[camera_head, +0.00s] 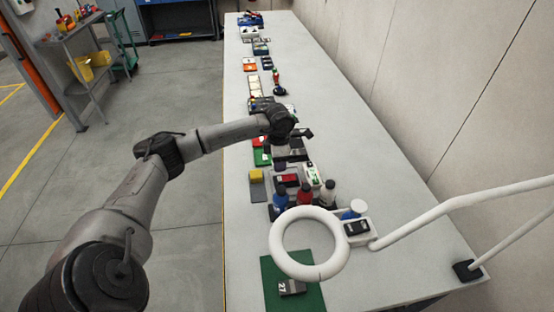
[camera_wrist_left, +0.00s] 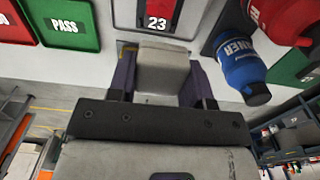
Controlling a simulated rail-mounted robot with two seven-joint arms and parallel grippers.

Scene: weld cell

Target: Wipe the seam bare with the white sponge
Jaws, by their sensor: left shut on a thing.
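My left gripper (camera_head: 291,156) is over the bench among the trays and bottles. In the left wrist view its two dark fingers (camera_wrist_left: 162,78) are shut on a pale grey-white block, which looks like the white sponge (camera_wrist_left: 163,55). The sponge is not clear in the head view. A red part marked 23 (camera_wrist_left: 158,14) lies just beyond the sponge; whether they touch I cannot tell. A grey part marked 27 (camera_head: 292,287) lies on a green mat (camera_head: 313,297) at the near end. I cannot make out a seam on either part. My right gripper is not in view.
A blue cleaner bottle (camera_wrist_left: 240,66) and a red bottle (camera_wrist_left: 285,18) stand close by. A green PASS tray (camera_wrist_left: 62,22) lies to the left. A yellow block (camera_head: 256,176) is nearby. A white ring lamp (camera_head: 281,267) overhangs the near bench. The bench's right side is clear.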

